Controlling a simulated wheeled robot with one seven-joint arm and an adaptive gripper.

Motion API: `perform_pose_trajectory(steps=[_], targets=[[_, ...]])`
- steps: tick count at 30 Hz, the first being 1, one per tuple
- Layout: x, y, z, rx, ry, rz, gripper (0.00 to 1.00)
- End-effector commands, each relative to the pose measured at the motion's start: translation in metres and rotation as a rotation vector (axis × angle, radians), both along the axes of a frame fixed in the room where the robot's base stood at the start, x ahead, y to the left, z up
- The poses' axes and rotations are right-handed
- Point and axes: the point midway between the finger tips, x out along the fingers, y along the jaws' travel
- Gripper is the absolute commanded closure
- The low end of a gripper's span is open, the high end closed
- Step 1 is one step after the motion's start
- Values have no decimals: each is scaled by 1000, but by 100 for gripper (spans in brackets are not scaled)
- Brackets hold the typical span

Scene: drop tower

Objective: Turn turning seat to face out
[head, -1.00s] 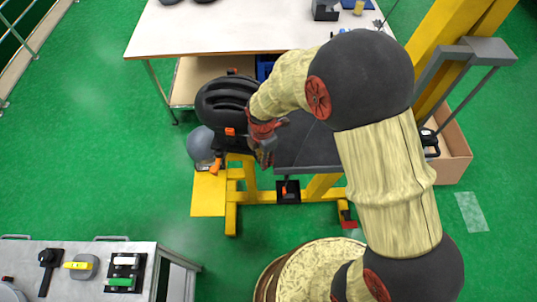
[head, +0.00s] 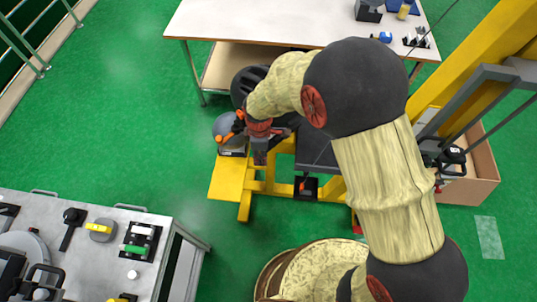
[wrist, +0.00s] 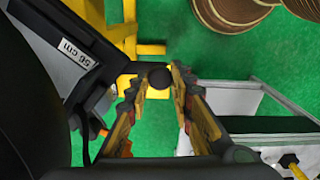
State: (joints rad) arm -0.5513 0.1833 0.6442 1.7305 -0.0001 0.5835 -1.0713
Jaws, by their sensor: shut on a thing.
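The turning seat is black, and its ribbed part (head: 248,82) shows in the head view behind my wrist, above the yellow frame. In the wrist view, a dark seat part with a white "56 cm" label (wrist: 75,48) fills the left side. A short black bar runs from it to a round black knob (wrist: 158,77). My gripper (wrist: 158,82) has one finger on each side of the knob and is shut on it. In the head view my gripper (head: 262,155) points down beside the seat; my arm hides much of the seat.
A white-topped table (head: 270,20) stands behind the seat. The yellow tower post (head: 480,55) and a cardboard box (head: 480,170) are at the right. A grey control bench (head: 175,225) is at the lower left. A round wooden drum (head: 330,262) is in front. Green floor is clear at left.

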Motion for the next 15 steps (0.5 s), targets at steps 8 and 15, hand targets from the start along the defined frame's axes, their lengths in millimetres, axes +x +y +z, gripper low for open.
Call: perform_pose_trajectory(steps=[8,15], targets=[[3,26,0,0,0,-137,100],[7,47,0,-1,1,-256,100]])
